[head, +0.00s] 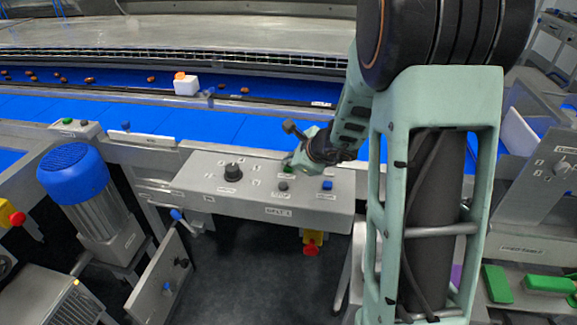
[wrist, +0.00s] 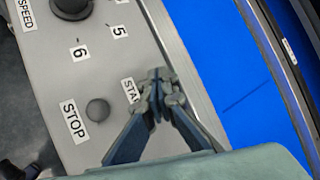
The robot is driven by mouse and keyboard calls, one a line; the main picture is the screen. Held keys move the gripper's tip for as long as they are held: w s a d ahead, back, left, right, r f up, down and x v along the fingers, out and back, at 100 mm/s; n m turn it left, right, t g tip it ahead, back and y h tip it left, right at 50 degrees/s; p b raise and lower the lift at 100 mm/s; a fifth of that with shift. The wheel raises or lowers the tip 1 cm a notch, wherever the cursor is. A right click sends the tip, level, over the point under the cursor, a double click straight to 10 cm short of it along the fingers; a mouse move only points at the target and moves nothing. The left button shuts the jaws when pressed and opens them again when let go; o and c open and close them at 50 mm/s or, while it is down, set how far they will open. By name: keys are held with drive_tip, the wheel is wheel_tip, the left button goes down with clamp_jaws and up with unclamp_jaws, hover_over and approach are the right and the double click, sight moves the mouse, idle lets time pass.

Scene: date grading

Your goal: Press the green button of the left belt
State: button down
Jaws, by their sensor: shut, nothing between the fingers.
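The grey control panel labelled BELT 1 (head: 232,203) stands in the middle of the head view, with a black knob (head: 232,172), a grey stop button (head: 283,186) and a blue button (head: 327,184). My gripper (head: 290,163) is shut and empty, reaching down to the panel's far right part. In the wrist view the closed fingertips (wrist: 160,76) are over the START label (wrist: 130,90), which they partly cover. The green start button is hidden behind the fingers there, so I cannot tell whether they touch it. The grey STOP button (wrist: 97,110) is beside them, clear.
Blue belts (head: 190,118) run behind the panel, with dates and a white block (head: 186,86) on the far one. A blue-capped motor (head: 80,185) stands at left. A red emergency knob (head: 311,248) hangs below the panel. Green objects (head: 548,284) lie at right.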

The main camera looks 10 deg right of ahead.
sight(290, 168)
drive_tip(key=shift+r+p, duration=0.6)
drive_tip(key=shift+r, duration=0.25)
drive_tip(key=shift+r, duration=0.1)
wheel_tip(290, 168, up, 5)
drive_tip(key=p, duration=0.4)
idle(0.5)
